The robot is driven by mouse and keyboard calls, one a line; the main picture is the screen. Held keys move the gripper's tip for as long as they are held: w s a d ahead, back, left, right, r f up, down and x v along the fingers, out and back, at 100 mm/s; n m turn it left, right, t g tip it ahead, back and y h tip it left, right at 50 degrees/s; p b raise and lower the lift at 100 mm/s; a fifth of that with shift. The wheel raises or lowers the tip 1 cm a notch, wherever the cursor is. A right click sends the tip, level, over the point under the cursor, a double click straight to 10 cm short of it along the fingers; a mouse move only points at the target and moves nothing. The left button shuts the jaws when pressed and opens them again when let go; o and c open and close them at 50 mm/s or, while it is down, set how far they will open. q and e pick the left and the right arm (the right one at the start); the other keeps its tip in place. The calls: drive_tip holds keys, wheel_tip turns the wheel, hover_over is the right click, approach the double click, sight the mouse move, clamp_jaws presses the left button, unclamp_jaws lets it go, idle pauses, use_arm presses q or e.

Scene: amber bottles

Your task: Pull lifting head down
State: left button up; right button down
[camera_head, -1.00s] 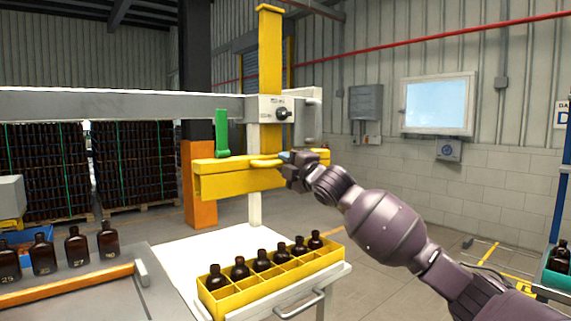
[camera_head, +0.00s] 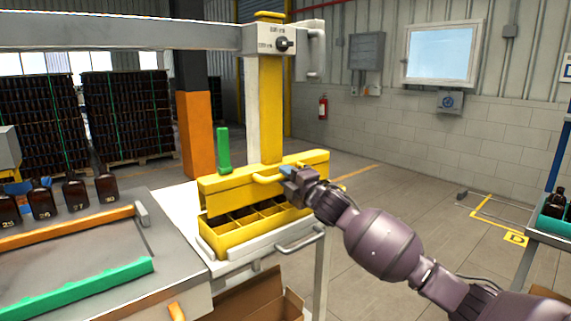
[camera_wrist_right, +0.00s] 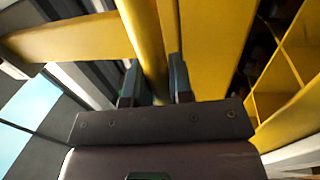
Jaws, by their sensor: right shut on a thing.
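The yellow lifting head (camera_head: 225,189) is a wide horizontal bar at the foot of a yellow vertical post (camera_head: 271,110). It sits low, just above the yellow divided crate (camera_head: 225,241). My right gripper (camera_head: 286,173) is shut on the yellow handle (camera_head: 266,180) on the head's front. In the right wrist view, the handle (camera_wrist_right: 147,45) runs between the two fingers (camera_wrist_right: 155,82). My left gripper is not in view.
The crate stands on a white stand with a grey handle (camera_head: 301,239). A grey table (camera_head: 100,255) with several amber bottles (camera_head: 76,193) is at left. A grey beam (camera_head: 120,36) crosses above, and an open cardboard box (camera_head: 265,300) lies below. The floor at right is mostly clear.

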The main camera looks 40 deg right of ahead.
drive_tip(key=shift+f, duration=0.55)
drive_tip(key=c, duration=1)
unclamp_jaws()
drive_tip(key=shift+r, duration=0.15)
drive_tip(key=shift+s+r, duration=0.1)
drive_tip(key=v, duration=1)
drive_tip(key=shift+s+p, duration=0.3)
drive_tip(key=shift+p, duration=0.05)
